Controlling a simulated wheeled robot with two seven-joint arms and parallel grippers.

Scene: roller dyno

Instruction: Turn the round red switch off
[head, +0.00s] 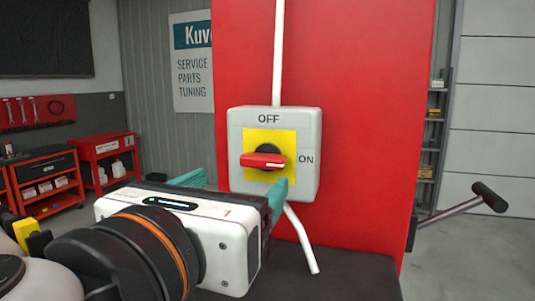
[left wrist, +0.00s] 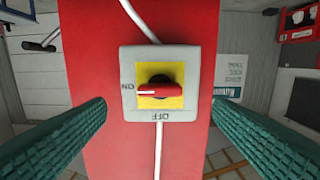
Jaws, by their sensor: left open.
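The round red switch (head: 264,160) has a red handle on a black hub over a yellow plate. It sits on a light grey box (head: 308,150) on a red panel. The handle lies level, with one end towards the ON mark at the right; OFF is printed above. In the left wrist view the switch (left wrist: 160,91) appears upside down, between my finger pads. My left gripper (head: 238,184) is open and empty, its teal fingers apart in front of the box. In the wrist view they stand either side of it, clear of the handle. My right gripper is out of view.
The red panel (head: 375,120) rises behind the box. White conduits (head: 279,50) run above and below it. A bar with a black grip (head: 488,197) sticks out at the right. Red tool carts (head: 107,160) stand far left.

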